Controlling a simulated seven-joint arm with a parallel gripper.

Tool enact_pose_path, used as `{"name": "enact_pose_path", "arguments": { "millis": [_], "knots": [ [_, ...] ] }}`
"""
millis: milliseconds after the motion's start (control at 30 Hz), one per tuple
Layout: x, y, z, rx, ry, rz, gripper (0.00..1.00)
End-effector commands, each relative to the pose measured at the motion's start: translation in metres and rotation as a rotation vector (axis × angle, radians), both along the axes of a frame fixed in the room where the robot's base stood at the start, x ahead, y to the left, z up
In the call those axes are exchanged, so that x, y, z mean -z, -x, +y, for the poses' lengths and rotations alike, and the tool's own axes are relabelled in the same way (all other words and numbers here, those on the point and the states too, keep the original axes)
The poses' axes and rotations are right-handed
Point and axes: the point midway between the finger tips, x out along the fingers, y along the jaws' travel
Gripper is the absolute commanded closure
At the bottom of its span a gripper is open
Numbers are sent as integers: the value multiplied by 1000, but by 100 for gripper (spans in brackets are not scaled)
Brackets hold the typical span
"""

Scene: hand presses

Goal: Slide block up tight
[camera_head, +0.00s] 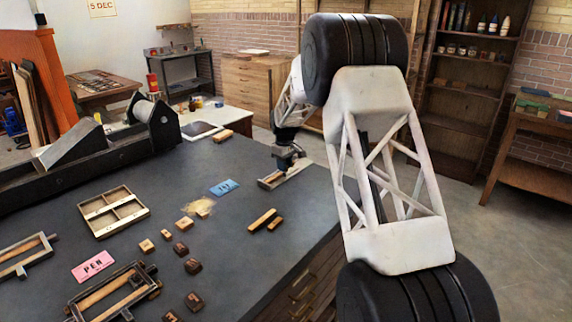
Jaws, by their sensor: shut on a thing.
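My gripper (286,163) points down at the far right edge of the dark table. Its jaws are small and dark in this view. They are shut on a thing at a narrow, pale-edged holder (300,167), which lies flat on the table. A brown wooden block (270,181) shows at the near left end of the holder. The held part is mostly hidden by the jaws. Whether the block touches anything inside the holder is too small to tell.
Two loose wooden strips (263,220), a blue card (224,187) and several small blocks (193,266) lie nearer. A divided wooden tray (114,212), a pink card (93,266) and a wooden frame (112,292) lie left. A press (110,150) stands along the back left.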

Motion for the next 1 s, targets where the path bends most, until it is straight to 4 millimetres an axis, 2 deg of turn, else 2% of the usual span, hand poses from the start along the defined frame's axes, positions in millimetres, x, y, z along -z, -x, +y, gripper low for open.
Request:
{"name": "enact_pose_path", "arguments": {
  "millis": [67, 100, 233, 667, 867, 1000],
  "knots": [
    [0, 0, 0, 0, 0, 0, 100],
    [0, 0, 0, 0, 0, 0, 70],
    [0, 0, 0, 0, 0, 0, 50],
    [-4, 0, 0, 0, 0, 0, 49],
    [-20, -1, 0, 0, 0, -1, 49],
    [-39, -1, 0, 0, 0, -3, 49]
  ]
}}
